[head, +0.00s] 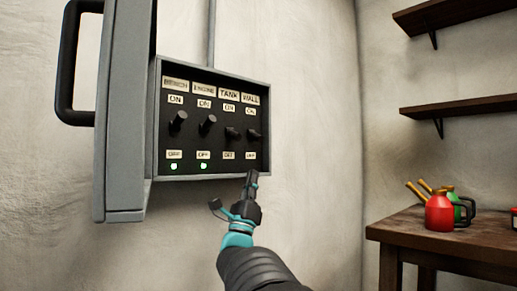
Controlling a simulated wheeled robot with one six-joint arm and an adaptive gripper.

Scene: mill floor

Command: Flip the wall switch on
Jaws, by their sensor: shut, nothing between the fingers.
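The wall switch (254,134) is a black lever in the rightmost column of a grey-framed black panel, under the label WALL. It sits lower than the bench switch (178,122) and engine switch (208,124), whose levers tilt up toward ON. The tank switch (233,133) beside it has a similar low lever. No green light shows below the tank or wall columns. My gripper (252,174) is shut and empty, pointing up at the panel's lower right edge, below the wall switch. Whether it touches the frame cannot be told.
The box's grey door (125,120) stands open at the left, with a black handle (68,62). Green lights (174,166) glow under bench and engine. At right, a wooden table (400,228) holds a red can (438,213) and a green can. Two shelves hang above.

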